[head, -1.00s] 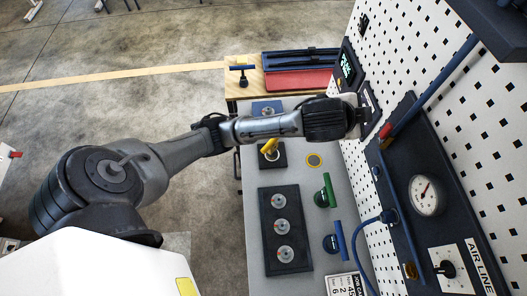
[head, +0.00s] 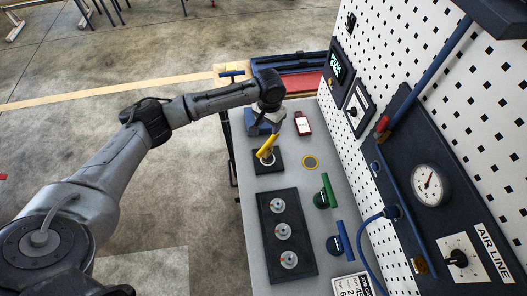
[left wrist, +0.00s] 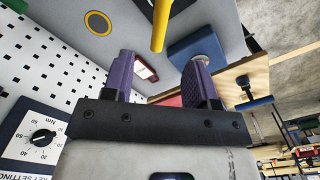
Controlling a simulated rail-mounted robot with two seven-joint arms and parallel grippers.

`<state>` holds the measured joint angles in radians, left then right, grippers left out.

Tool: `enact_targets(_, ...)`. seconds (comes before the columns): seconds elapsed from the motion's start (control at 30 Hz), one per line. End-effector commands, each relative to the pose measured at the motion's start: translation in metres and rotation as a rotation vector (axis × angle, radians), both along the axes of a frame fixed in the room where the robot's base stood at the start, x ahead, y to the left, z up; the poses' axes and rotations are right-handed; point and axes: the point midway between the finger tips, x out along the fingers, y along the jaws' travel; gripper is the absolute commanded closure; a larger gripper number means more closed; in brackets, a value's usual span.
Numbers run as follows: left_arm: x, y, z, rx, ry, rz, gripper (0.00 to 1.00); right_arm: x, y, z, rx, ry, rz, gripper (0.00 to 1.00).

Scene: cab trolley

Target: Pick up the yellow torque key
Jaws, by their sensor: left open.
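The yellow torque key (head: 266,146) stands tilted in a dark square holder (head: 264,167) on the grey bench. It also shows at the top of the left wrist view (left wrist: 160,24), beyond the fingertips. My left gripper (head: 269,122) is over the bench, just behind the key in the head view. In the left wrist view its two purple fingers (left wrist: 161,72) are apart, with nothing held between them. The key is in front of the fingers, not between them. My right gripper is not in view.
A green-handled key (head: 325,192) and a blue-handled key (head: 342,240) stand near the perforated wall. A dark plate with several round sockets (head: 275,208) lies in front. A blue block (left wrist: 188,47) and a red-and-white item (head: 303,123) lie near the gripper.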

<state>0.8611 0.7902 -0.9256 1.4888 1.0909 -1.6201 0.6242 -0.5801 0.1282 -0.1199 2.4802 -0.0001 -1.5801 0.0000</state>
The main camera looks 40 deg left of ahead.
Motion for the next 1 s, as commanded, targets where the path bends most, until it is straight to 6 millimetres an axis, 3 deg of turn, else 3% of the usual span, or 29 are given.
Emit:
enact_targets(0.5, 0.0, 0.0, -0.072, 0.001, 0.0, 0.032, 0.47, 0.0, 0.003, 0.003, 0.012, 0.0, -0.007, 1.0)
enact_targets(0.83, 0.0, 0.0, -0.091, 0.003, -0.001, 0.031, 0.47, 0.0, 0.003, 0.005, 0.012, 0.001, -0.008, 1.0)
enact_targets(1.0, 0.001, 0.002, -0.113, 0.003, 0.0, 0.031, 0.47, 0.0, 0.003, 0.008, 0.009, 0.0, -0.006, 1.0)
